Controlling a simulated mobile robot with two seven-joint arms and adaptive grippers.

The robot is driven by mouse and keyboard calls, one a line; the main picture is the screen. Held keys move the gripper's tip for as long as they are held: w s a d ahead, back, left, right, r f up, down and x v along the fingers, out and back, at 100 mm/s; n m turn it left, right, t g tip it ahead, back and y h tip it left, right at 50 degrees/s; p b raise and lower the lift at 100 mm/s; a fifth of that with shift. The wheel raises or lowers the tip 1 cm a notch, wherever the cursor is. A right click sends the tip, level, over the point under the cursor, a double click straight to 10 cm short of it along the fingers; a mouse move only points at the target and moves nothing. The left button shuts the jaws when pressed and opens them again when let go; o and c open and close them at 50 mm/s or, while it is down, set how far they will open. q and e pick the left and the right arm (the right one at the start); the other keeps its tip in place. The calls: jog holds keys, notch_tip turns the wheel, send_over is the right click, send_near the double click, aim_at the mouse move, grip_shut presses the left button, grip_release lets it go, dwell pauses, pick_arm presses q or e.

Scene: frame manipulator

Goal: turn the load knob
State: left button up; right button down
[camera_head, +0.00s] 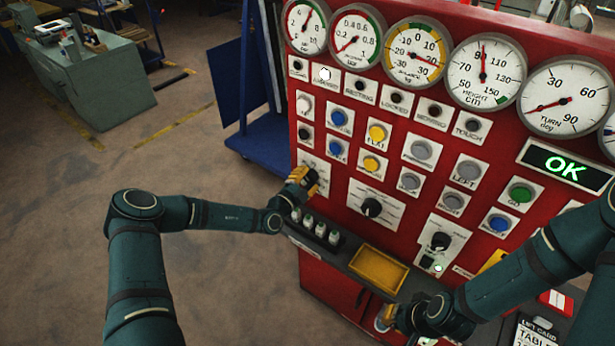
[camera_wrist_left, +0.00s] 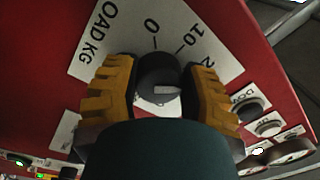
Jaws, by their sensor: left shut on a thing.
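The load knob (camera_wrist_left: 158,72) is dark and round, on a white plate (camera_wrist_left: 120,40) marked "LOAD KG", 0 and 10, with a further number partly cut off. My left gripper (camera_wrist_left: 160,90) is shut on the knob, one yellow finger on each side. A pale mark shows on the knob's lower part. In the head view my left gripper (camera_head: 302,180) is at the left edge of the red panel and hides the knob. My right gripper (camera_head: 392,317) is low at the panel's front; its fingers are too small to judge.
The red panel (camera_head: 320,225) carries several gauges, coloured buttons and two other black knobs (camera_head: 372,207) (camera_head: 440,241). A green "OK" display (camera_head: 566,166) is lit at the right. A ledge with a yellow tray (camera_head: 378,268) juts out below.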

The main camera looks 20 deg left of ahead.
pick_arm(q)
jog(key=shift+n, duration=0.7)
jog(key=o, duration=1.2)
jog(key=shift+d, duration=0.1)
jog(key=v, duration=1.2)
